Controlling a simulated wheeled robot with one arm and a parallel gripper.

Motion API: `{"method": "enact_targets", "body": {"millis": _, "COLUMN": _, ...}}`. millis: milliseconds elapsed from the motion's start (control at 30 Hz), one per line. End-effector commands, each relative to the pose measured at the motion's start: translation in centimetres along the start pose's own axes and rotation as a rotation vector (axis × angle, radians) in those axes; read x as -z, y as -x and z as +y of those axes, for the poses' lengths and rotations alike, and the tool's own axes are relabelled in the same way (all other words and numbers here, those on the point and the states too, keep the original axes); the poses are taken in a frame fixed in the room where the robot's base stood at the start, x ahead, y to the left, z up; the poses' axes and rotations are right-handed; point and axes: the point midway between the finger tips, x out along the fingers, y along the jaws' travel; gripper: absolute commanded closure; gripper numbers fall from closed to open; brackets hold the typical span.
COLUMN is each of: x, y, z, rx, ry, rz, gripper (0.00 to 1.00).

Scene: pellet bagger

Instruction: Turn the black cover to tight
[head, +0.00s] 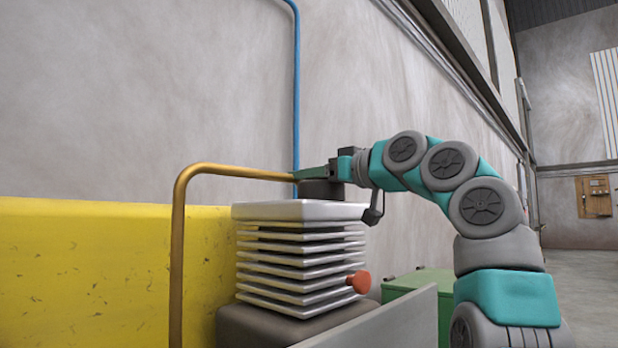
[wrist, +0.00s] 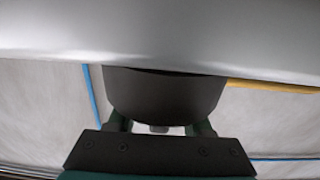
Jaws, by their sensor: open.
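The black cover (head: 320,189) sits on top of the pale finned housing (head: 300,211) in the head view. In the wrist view the cover (wrist: 165,97) is a wide dark round shape against the pale housing top (wrist: 160,35). My gripper (head: 312,174) reaches in from the right at the height of the cover. In the wrist view the two green fingers of my gripper (wrist: 160,125) are spread apart, towards either side of the cover. Their tips are partly hidden by the cover, so I cannot tell whether they touch it.
A brass-coloured rail (head: 178,250) bends over close to the cover from the left. A yellow barrier (head: 85,270) stands behind it. A red-orange knob (head: 359,282) sticks out of the housing. A blue pipe (head: 297,90) runs up the wall. A green box (head: 420,280) stands at the right.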

Motion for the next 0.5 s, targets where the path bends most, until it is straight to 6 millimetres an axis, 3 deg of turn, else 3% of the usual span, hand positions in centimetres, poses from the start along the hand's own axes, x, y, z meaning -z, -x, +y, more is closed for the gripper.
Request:
{"method": "enact_targets", "body": {"millis": 167, "x": -0.1, "y": 1.1, "z": 0.0, "rx": 0.000, "ry": 0.000, "rz": 0.001, "gripper": 0.50}}
{"method": "enact_targets", "body": {"millis": 500, "x": -0.1, "y": 6.4, "z": 0.0, "rx": -0.001, "ry": 0.002, "rz": 0.002, "gripper": 0.50}}
